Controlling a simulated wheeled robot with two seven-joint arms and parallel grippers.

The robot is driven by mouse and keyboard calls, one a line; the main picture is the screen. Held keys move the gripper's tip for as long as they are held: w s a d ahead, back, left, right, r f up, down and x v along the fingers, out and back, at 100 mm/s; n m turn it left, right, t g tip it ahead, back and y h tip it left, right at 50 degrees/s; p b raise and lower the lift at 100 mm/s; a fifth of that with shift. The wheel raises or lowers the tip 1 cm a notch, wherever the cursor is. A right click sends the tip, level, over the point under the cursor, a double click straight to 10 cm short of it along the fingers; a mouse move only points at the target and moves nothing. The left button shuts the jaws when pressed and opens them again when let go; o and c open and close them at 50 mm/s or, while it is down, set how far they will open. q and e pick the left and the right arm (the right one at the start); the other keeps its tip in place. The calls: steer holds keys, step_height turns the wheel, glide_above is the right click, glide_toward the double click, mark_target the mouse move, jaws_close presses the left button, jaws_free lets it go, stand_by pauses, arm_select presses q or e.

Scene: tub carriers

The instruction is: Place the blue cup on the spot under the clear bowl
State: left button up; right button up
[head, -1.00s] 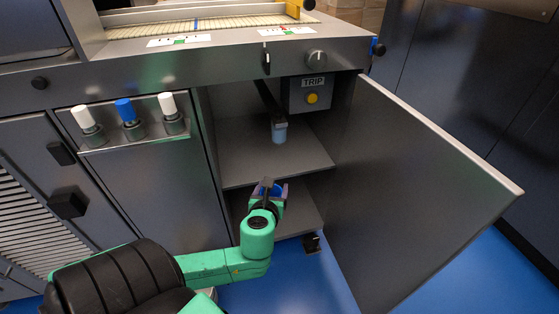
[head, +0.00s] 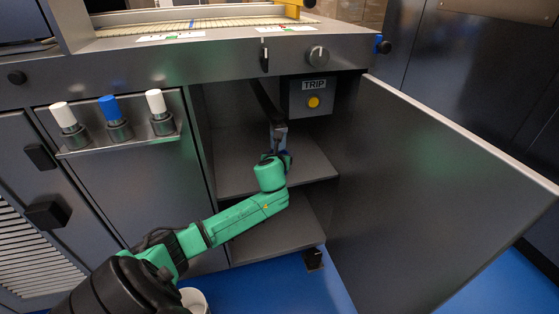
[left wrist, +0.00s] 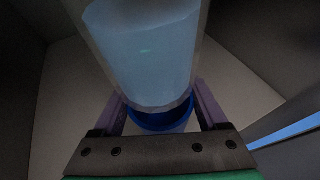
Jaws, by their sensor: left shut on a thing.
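My left gripper (head: 277,154) is inside the open cabinet, at the height of its middle shelf. It is shut on the blue cup (head: 288,156), which is mostly hidden by the gripper in the head view. In the left wrist view the blue cup (left wrist: 161,122) sits between the two purple fingers of the gripper (left wrist: 160,98), its dark opening partly showing. The clear bowl (left wrist: 145,50), pale blue inside, fills the upper middle there and overlaps the cup's far rim. In the head view the bowl (head: 279,134) shows just above the gripper. I cannot tell whether bowl and cup touch. The spot is hidden.
The cabinet door (head: 430,190) stands open on the right. The middle shelf (head: 315,165) has bare room right of my gripper. A TRIP box (head: 308,98) with a yellow button hangs above. White and blue-capped bottles (head: 116,118) stand on a ledge at the left.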

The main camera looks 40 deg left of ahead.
arm_select(q)
steer(key=shift+f, duration=0.5)
steer(key=shift+s+r, duration=0.1)
arm_select(e)
steer(key=shift+w+a+f+t+y, duration=0.1)
steer(key=shift+a+f+t+y, duration=0.1)
steer(key=shift+a+t+y, duration=0.25)
steer(key=shift+a, duration=0.1)
